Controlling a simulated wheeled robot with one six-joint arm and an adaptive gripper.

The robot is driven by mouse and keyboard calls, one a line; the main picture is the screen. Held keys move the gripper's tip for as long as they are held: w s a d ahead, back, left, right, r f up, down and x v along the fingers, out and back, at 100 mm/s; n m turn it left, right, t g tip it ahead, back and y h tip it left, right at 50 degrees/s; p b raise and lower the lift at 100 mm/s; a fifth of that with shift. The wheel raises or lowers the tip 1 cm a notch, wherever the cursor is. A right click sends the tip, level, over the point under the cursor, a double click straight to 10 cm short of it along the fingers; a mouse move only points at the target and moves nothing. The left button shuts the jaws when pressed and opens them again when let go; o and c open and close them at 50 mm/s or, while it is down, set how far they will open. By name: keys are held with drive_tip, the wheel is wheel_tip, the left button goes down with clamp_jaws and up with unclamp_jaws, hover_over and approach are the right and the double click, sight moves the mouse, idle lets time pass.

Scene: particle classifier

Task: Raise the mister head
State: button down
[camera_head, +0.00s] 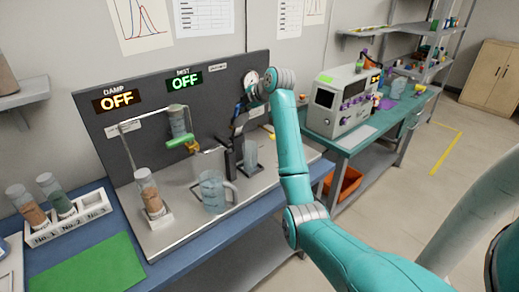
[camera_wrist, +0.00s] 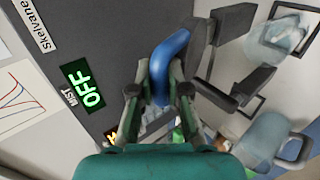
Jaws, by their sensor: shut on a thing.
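The black mister fixture (camera_head: 230,155) stands upright at the right of the steel bench, in front of the dark panel. In the wrist view its black bracket (camera_wrist: 226,55) is beside a curved blue handle (camera_wrist: 168,52). My gripper (camera_head: 238,122) is at the upper part of the fixture; in the wrist view my gripper (camera_wrist: 158,84) has its fingers shut on the blue handle from both sides. The fingers hide part of the handle, and how it joins the black parts is unclear. The MIST display (camera_head: 185,79) reads OFF.
A clear jug (camera_head: 212,192) stands left of the fixture, and a clear vessel (camera_head: 250,152) is close on its right. A tube with brown grains (camera_head: 149,192) stands at the left.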

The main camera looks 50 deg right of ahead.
drive_tip(key=shift+w+r, duration=0.1)
drive_tip(key=shift+w+d+r+t, duration=0.15)
drive_tip(key=shift+w, duration=0.35)
drive_tip(key=shift+w+d+r+t, duration=0.15)
drive_tip(key=shift+w, duration=0.45)
drive_tip(key=shift+w+d+r, duration=0.1)
drive_tip(key=shift+w+d, duration=0.05)
drive_tip(key=shift+w, duration=0.5)
drive_tip(key=shift+w+d, duration=0.1)
drive_tip(key=shift+w, duration=0.35)
